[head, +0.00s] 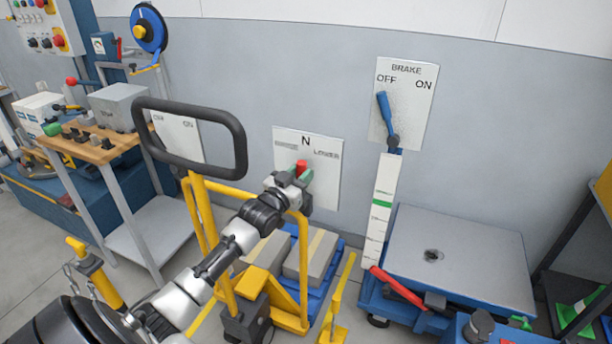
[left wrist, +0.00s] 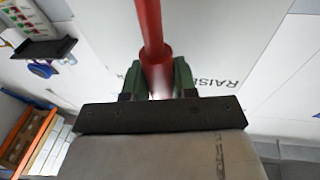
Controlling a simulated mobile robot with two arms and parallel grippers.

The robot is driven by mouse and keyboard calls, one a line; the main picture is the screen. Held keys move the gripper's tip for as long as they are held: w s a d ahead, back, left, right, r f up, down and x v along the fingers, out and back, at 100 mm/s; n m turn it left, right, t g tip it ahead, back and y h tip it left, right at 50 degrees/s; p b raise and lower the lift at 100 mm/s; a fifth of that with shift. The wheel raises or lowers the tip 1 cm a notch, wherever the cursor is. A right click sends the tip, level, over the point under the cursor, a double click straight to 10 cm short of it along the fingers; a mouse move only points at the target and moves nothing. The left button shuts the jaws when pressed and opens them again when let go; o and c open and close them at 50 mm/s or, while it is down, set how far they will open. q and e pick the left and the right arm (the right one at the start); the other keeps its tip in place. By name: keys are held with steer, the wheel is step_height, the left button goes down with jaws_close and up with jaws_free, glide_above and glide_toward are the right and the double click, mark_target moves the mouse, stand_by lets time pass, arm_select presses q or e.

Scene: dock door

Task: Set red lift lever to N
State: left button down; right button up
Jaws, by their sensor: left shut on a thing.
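The red lift lever (head: 302,165) is at a white plate (head: 325,168) on the grey wall. The plate has N at the top centre, LOWER at the right and a blurred label at the left. The visible red end lies just below N; my gripper hides the rest. My left gripper (head: 302,177) has green fingertips and is shut on the lever. In the left wrist view the red lever (left wrist: 150,30) runs between the green fingers (left wrist: 158,80), with RAISE lettering on the plate to the right.
The BRAKE plate (head: 420,90) with a blue lever (head: 387,115) is to the right, above a blue lift table (head: 460,255). A wooden-topped bench (head: 95,145) is at left.

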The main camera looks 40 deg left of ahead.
arm_select(q)
steer(key=shift+a, duration=0.25)
steer(key=c, duration=0.9)
jaws_free()
steer(key=s, duration=0.3)
steer(key=s+f, duration=0.1)
steer(key=s, duration=0.6)
steer(key=shift+s+d+f+b, duration=0.2)
steer(key=shift+s+d+b, duration=0.1)
steer(key=shift+s, duration=0.1)
